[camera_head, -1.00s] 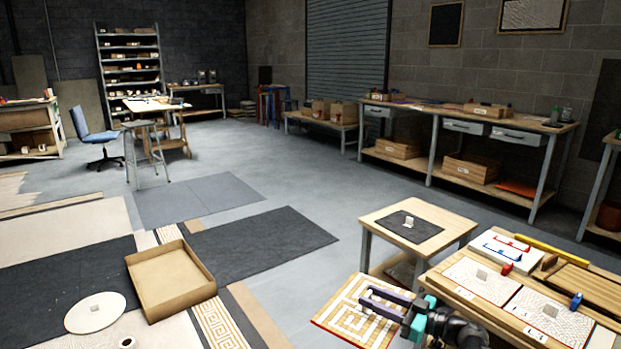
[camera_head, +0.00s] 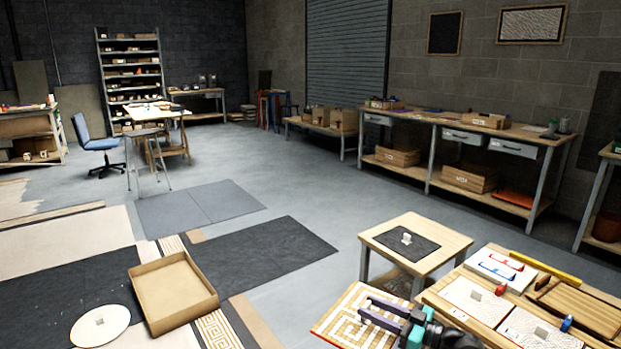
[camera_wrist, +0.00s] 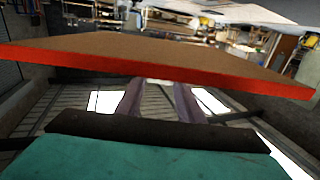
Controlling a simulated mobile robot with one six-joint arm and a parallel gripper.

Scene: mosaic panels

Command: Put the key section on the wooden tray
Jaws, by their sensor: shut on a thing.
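The key section (camera_head: 347,318) is a flat square panel with a white key pattern on tan and red edges. My gripper (camera_head: 368,309), with dark purple fingers, is shut on its near right edge and holds it up beside the worktable. In the wrist view the panel (camera_wrist: 160,58) shows its brown underside and red edge across the fingers (camera_wrist: 158,98). A shallow wooden tray (camera_head: 212,303) with low walls lies on the floor at the lower left, apart from the panel. It looks empty.
A small side table (camera_head: 445,238) with a dark mat and a small pale block stands behind the panel. The worktable (camera_head: 448,306) at right holds tiles, a ribbed board and small tools. A white disc (camera_head: 100,325) lies left of the tray.

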